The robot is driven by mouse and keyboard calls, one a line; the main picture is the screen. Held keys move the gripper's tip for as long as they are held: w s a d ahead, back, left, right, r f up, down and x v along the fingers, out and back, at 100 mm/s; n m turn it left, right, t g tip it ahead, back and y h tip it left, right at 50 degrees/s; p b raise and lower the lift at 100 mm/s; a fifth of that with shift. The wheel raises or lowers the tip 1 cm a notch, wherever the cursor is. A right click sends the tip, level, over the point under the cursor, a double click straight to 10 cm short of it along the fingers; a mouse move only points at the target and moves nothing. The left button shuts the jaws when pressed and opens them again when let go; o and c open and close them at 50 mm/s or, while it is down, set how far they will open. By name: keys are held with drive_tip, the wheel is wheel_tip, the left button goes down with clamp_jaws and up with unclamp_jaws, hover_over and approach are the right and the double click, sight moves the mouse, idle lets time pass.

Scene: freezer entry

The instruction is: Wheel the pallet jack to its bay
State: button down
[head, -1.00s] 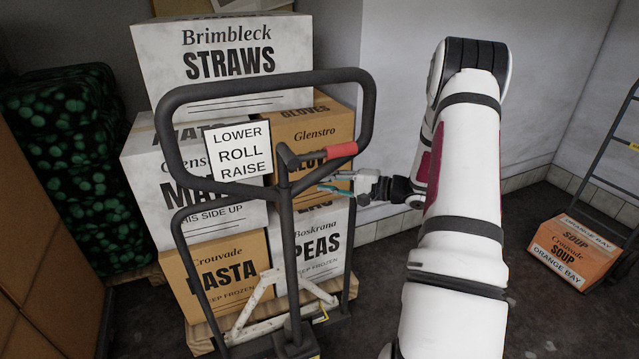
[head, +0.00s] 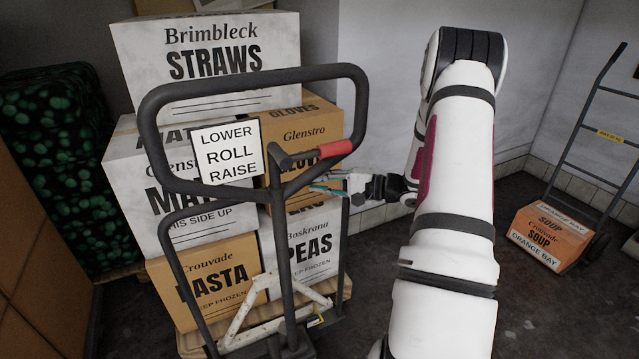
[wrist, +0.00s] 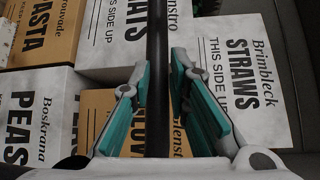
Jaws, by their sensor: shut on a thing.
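The pallet jack (head: 255,75) stands upright in the head view, with a dark looped handle, a red-gripped lever (head: 335,150) and a white sign (head: 228,152) reading LOWER ROLL RAISE. My gripper (head: 326,187) is at the right side of the handle, below the red grip. In the wrist view my gripper (wrist: 160,88) has its teal pads on either side of a dark bar of the jack (wrist: 157,40), shut on it. A wooden pallet (head: 190,343) with stacked boxes stands directly behind the jack. The forks are hidden.
A hand truck (head: 590,125) at right carries an orange soup box (head: 548,238) labelled ORANGE BAY. A dark green-netted stack (head: 60,150) and brown cartons (head: 35,260) stand at left. Dark floor (head: 525,300) is open at right, before the wall (head: 385,60).

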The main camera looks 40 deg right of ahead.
drive_tip(key=shift+s+f, duration=0.35)
drive_tip(key=shift+f, duration=0.4)
drive_tip(key=shift+s+a, duration=0.1)
drive_tip(key=c, duration=1.4)
unclamp_jaws()
drive_tip(key=shift+w+r, duration=0.1)
drive_tip(key=shift+w, duration=0.1)
drive_tip(key=shift+r, duration=0.1)
drive_tip(key=v, duration=1.2)
